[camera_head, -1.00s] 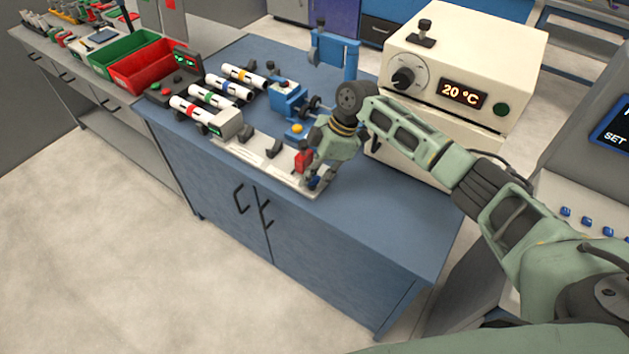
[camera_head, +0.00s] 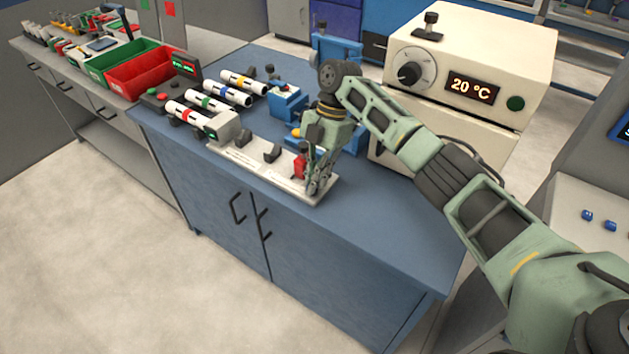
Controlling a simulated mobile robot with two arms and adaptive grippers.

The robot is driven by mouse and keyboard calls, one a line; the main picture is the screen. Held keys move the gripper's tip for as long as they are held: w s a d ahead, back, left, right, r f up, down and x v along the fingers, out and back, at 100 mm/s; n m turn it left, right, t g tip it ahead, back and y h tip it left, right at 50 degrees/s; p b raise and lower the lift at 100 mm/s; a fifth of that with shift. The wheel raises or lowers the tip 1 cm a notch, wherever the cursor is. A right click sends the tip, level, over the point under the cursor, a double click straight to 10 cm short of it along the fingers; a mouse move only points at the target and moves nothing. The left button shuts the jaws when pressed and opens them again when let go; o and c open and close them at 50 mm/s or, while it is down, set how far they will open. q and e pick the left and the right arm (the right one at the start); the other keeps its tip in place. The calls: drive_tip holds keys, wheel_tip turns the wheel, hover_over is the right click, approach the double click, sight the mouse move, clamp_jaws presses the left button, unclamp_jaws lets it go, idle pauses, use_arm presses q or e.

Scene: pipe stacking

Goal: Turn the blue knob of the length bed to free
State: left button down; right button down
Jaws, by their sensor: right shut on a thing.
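The length bed (camera_head: 264,170) is a pale flat plate along the front edge of the blue workbench. It has a grey block (camera_head: 223,127) at its left end, a dark support (camera_head: 272,152) in the middle and a red block (camera_head: 299,166) near its right end. My right gripper (camera_head: 315,187) points down at the bed's right end, just right of the red block. Its fingers are shut at the blue knob's place and hide the knob. My left gripper is not in view.
Pipes with coloured bands (camera_head: 208,101) lie at the bench's back left. A blue fixture (camera_head: 289,100) stands behind the bed. Bare bench top (camera_head: 390,215) lies to the right.

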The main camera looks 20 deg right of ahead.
drive_tip(key=shift+r, duration=0.1)
idle(0.4)
drive_tip(key=c, duration=1.8)
unclamp_jaws()
drive_tip(key=v, duration=1.2)
